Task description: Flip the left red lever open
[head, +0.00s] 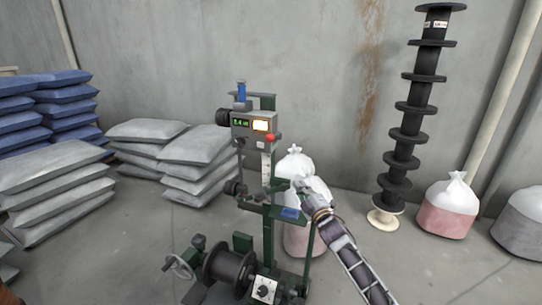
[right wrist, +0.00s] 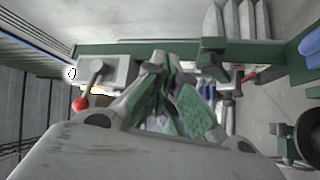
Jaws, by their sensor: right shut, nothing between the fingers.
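A green-framed winding machine (head: 268,215) stands in the middle of the head view. A red ball knob (head: 270,138) sits at the right of its grey control box (head: 246,129). In the right wrist view, a lever with a red ball (right wrist: 80,104) shows at the left beside the grey box. A second, small red handle (right wrist: 248,77) shows to the right of the fingers. I cannot tell which is the left red lever. My right gripper (head: 299,184) is shut and empty, below and right of the box, apart from the red knob; its fingers (right wrist: 166,75) also show in the wrist view. My left gripper is out of view.
A dark spool (head: 230,268) sits low on the machine. White sacks (head: 294,165) stand behind my right gripper. Stacked grey bags (head: 200,155) lie at the left. A tall column of black spools (head: 408,108) stands at the right.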

